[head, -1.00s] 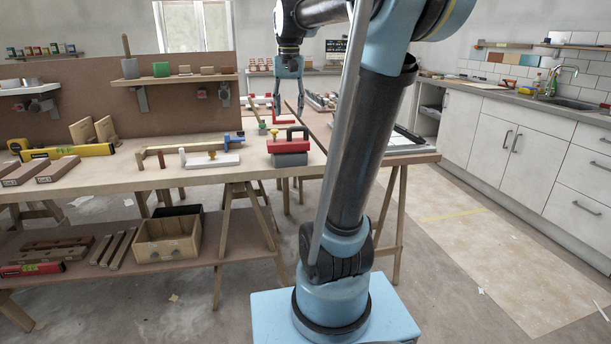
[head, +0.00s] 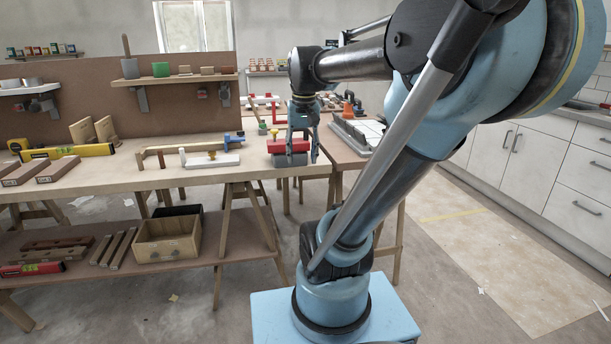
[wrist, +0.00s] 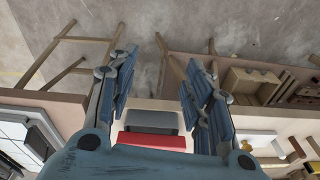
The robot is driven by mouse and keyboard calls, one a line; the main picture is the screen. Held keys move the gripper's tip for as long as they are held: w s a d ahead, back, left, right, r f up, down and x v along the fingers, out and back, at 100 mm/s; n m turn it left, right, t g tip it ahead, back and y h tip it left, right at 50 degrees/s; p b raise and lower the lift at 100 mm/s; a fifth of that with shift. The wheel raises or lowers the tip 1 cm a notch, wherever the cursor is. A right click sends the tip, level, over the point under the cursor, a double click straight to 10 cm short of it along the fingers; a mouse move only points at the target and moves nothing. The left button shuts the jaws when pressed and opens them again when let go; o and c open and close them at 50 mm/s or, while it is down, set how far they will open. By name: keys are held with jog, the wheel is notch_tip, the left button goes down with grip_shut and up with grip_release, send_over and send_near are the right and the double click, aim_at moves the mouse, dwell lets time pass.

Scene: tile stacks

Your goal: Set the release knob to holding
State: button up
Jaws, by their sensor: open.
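A red and grey block-like device (head: 288,146) stands at the right end of the wooden workbench. A small yellow knob (head: 274,132) shows at its upper left; I cannot read its setting. My gripper (head: 303,157) points down at this device, overlapping its right part and hiding its handle. In the wrist view my gripper (wrist: 162,57) is open and empty, fingers wide apart. The device's red part (wrist: 152,141) and grey part (wrist: 152,120) show between the finger bases. Contact between fingers and device cannot be made out.
A white fixture (head: 210,161) with another yellow knob lies left of the device on the bench (head: 130,181). A yellow level (head: 68,152) is farther left. A side table at right holds a grey tray (head: 359,132). An open wooden box (head: 167,240) sits on the lower shelf.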

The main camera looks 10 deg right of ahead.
jog(key=s+f, duration=0.4)
jog(key=f, duration=0.1)
jog(key=shift+d+f+n, duration=0.15)
jog(key=shift+d+n, duration=0.1)
jog(key=shift+n, duration=0.05)
jog(key=shift+s, duration=0.1)
jog(key=s+f+n, duration=0.1)
jog(key=s+f, duration=0.6)
jog(key=f, duration=0.4)
jog(key=shift+s+d+f+t, duration=0.25)
jog(key=shift+s+f+t, duration=0.05)
jog(key=shift+f+t, duration=0.1)
jog(key=shift+w+f, duration=0.15)
jog(key=shift+w, duration=0.25)
